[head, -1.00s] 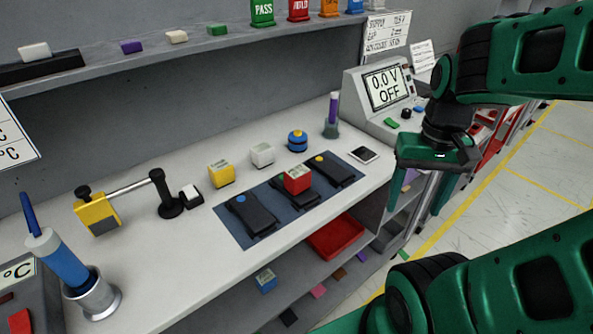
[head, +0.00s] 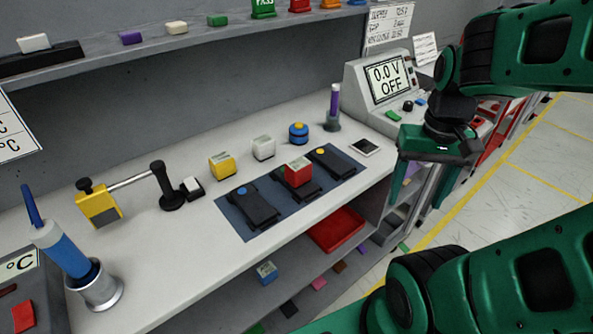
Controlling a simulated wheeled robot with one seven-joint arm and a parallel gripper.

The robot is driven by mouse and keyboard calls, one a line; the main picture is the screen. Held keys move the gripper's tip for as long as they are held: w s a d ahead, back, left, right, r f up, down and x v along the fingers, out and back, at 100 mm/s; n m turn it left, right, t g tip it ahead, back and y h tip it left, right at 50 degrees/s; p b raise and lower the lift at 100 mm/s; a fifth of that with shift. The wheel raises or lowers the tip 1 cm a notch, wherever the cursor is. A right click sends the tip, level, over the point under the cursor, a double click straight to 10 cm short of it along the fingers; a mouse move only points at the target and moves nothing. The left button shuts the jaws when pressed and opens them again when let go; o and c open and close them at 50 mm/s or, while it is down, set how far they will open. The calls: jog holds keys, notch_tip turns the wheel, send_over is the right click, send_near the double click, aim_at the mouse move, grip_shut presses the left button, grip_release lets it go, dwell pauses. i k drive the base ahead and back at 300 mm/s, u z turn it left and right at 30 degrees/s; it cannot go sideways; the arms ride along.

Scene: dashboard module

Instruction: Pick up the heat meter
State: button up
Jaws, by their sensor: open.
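No thing is clearly marked as the heat meter, and the small labels are too blurred to read. Small box-shaped devices stand on the bench: a red one (head: 298,173) on the middle black holder of the blue mat, a yellow one (head: 222,166) and a white one (head: 263,148) behind the mat. A blue box (head: 266,272) is on the shelf below. My gripper (head: 420,197) is open and empty, fingers down, right of the bench's front edge and apart from all these devices.
A purple tube in a stand (head: 334,108) and a dark flat device (head: 364,147) are nearby. A yellow clamp (head: 100,205) and blue syringe-like tool (head: 66,250) stand left. A red tray (head: 337,229) sits below the bench.

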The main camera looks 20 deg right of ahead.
aim_at(298, 172)
jog(key=z, duration=0.6)
jog(key=k, duration=0.55)
jog(key=z, duration=0.55)
